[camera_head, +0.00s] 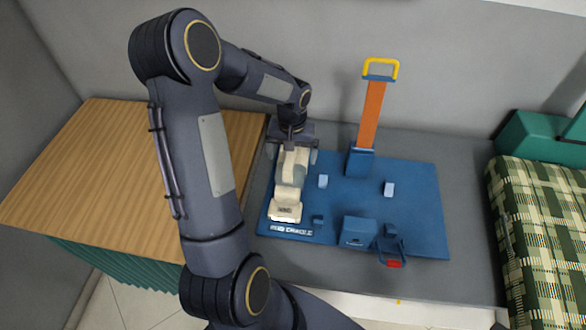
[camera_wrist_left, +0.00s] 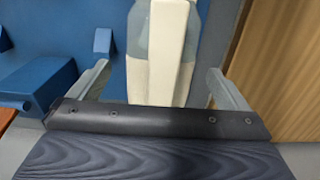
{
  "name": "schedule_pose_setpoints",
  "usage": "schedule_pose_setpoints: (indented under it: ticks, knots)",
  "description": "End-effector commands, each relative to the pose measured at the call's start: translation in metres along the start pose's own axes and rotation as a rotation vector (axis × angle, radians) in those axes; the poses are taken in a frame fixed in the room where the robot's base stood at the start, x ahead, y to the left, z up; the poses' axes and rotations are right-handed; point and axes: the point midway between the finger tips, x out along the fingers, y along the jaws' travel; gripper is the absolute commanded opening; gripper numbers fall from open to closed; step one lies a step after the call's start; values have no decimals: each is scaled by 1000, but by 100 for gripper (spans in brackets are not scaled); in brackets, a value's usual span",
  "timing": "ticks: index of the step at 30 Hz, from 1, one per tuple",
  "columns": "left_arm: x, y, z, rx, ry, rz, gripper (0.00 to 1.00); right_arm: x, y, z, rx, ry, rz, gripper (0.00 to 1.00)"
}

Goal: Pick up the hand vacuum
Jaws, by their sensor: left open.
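The hand vacuum (camera_head: 287,200) is cream with a grey translucent part, and lies lengthwise on the left side of a blue board (camera_head: 420,205). My left gripper (camera_head: 293,155) is over the far end of the hand vacuum, with its fingers spread to either side. In the left wrist view the hand vacuum (camera_wrist_left: 165,50) stands between the two open fingers of my left gripper (camera_wrist_left: 155,85), with a gap on both sides. Whether the fingers are low enough to flank its body is hard to tell. My right gripper is not in view.
The board carries small blue blocks (camera_head: 388,189), a larger blue block (camera_head: 358,231) and an upright orange post (camera_head: 371,115) with a yellow handle. A wooden top (camera_head: 120,165) lies left. Green plaid fabric (camera_head: 545,220) is at the right. My left arm crosses the front.

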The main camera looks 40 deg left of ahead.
Motion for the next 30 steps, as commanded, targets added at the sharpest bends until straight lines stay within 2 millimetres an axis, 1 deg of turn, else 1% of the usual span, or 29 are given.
schedule_pose_setpoints:
  ticks: [1,4,11,14,30]
  knots:
    - [6,0,1,-2,-4,-1,98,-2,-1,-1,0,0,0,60]
    - [14,0,0,-1,-1,-1,98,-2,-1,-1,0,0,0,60]
    - [16,0,0,-1,1,0,98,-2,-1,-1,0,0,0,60]
    - [16,0,0,-1,1,0,86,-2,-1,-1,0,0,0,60]
    - [15,0,0,-1,1,0,16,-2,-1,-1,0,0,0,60]
